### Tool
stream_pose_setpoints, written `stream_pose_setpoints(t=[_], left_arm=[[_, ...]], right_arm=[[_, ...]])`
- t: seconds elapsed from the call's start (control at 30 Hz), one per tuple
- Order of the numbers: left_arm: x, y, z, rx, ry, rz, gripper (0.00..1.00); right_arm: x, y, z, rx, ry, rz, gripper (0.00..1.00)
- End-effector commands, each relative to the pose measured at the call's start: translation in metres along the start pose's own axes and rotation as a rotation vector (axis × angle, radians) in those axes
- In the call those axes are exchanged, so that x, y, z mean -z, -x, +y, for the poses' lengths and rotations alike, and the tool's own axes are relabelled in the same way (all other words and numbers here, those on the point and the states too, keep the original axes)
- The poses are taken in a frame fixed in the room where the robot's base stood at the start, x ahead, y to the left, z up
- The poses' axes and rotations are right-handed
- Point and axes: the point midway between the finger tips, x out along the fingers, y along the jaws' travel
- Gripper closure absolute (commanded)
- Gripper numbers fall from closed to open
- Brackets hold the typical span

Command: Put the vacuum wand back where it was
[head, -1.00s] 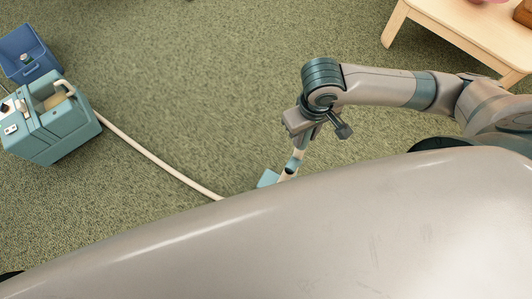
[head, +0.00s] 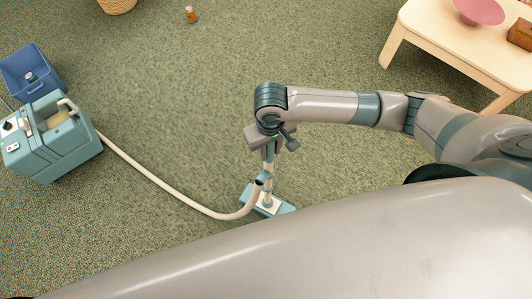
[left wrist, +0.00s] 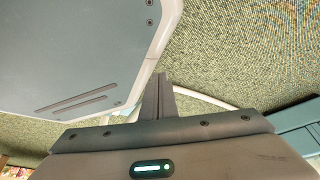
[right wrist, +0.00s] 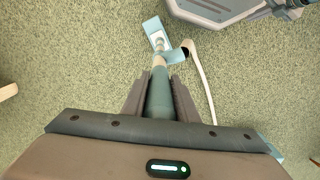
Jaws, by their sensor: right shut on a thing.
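My right gripper (head: 269,151) is shut on the vacuum wand (head: 267,186), whose teal grip (right wrist: 160,98) lies between the fingers in the right wrist view. The wand is nearly upright. Its flat teal and white floor head (head: 284,209) is at or just above the carpet; I cannot tell if it touches. A cream hose (head: 160,183) runs from the wand to the teal vacuum body (head: 52,150) at the left. My left gripper (left wrist: 158,97) shows only in the left wrist view, its fingers together with nothing visible between them.
A blue open bin (head: 32,72) stands behind the vacuum body. A pale wooden table (head: 440,38) with a pink bowl (head: 479,10) is at the upper right. A small brown bottle (head: 191,15) and a wicker basket (head: 117,4) are far back. Carpet between is clear.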

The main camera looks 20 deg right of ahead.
Motion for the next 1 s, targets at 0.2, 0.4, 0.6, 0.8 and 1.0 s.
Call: stream_pose_setpoints(t=[0.2, 0.4, 0.6, 0.8, 1.0], left_arm=[[-0.008, 0.001, -0.001, 0.001, 0.000, -0.018, 1.00], [-0.005, 0.000, -0.002, 0.002, 0.000, -0.015, 1.00], [0.000, 0.000, -0.003, 0.003, 0.000, -0.009, 1.00], [-0.002, 0.002, -0.003, 0.004, 0.000, -0.018, 1.00], [-0.015, 0.003, -0.004, 0.004, 0.000, -0.047, 1.00]], right_arm=[[0.012, -0.006, -0.007, 0.001, 0.001, 0.002, 1.00], [0.012, -0.007, -0.007, 0.001, 0.001, 0.002, 1.00], [0.011, -0.010, -0.007, 0.000, 0.001, 0.000, 1.00], [0.011, -0.029, -0.007, -0.002, 0.001, 0.000, 1.00], [0.011, -0.045, -0.007, -0.001, 0.000, 0.001, 1.00]])
